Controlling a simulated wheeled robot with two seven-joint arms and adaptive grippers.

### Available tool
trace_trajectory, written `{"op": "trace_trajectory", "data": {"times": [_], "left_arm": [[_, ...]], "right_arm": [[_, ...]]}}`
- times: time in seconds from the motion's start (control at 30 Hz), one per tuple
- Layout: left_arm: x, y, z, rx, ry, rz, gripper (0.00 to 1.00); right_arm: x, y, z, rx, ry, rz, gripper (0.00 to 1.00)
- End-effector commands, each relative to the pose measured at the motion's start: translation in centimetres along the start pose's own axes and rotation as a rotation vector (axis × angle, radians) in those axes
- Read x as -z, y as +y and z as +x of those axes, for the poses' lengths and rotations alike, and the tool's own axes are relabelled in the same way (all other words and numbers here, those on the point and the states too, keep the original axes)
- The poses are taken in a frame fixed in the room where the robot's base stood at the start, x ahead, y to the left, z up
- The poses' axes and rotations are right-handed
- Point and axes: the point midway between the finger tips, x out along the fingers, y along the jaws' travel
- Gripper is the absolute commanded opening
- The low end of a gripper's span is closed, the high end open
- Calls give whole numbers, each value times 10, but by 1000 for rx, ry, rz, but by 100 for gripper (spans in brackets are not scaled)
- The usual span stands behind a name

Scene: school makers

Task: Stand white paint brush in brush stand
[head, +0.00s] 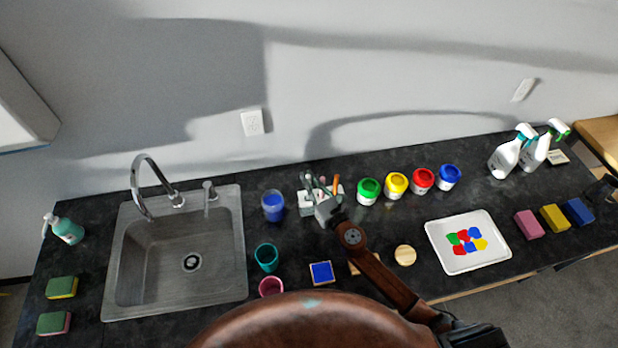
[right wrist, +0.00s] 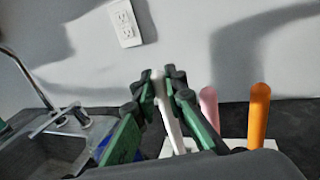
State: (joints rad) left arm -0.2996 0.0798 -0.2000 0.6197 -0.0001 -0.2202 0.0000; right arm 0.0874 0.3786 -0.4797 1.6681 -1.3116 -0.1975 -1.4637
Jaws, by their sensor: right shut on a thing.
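The white brush stand (head: 305,206) is on the dark counter right of the sink, partly covered by my right gripper (head: 318,186). It also shows in the right wrist view (right wrist: 236,143), low and behind the gripper's body. The white paint brush (right wrist: 167,113) is upright, slightly tilted, between the fingers of my right gripper (right wrist: 162,84), which is shut on it. The brush's lower end is hidden, so I cannot tell whether it is inside the stand. A pink handle (right wrist: 209,106) and an orange handle (right wrist: 259,112) stand in the stand. My left gripper is out of view.
A blue jar (head: 273,205) stands left of the stand. Several paint jars, the nearest green (head: 369,190), are to its right. A teal cup (head: 266,257) and a pink cup (head: 271,286) are nearer. The sink (head: 178,265) is at left, a white tray (head: 436,236) at right.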

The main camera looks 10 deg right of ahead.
Motion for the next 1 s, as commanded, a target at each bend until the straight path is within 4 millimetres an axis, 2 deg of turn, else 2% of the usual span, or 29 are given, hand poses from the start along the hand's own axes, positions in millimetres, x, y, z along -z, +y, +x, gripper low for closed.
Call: {"op": "trace_trajectory", "data": {"times": [0.47, 0.5, 0.77, 1.0], "left_arm": [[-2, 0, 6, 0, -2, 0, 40], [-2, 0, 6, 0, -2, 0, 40], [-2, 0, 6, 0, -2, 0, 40], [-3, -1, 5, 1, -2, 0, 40]], "right_arm": [[5, 0, 0, 0, -1, 0, 0], [5, 0, 0, 0, -1, 0, 13], [6, 0, 0, 0, 0, 0, 31], [6, 0, 0, 0, 0, 0, 32]]}}
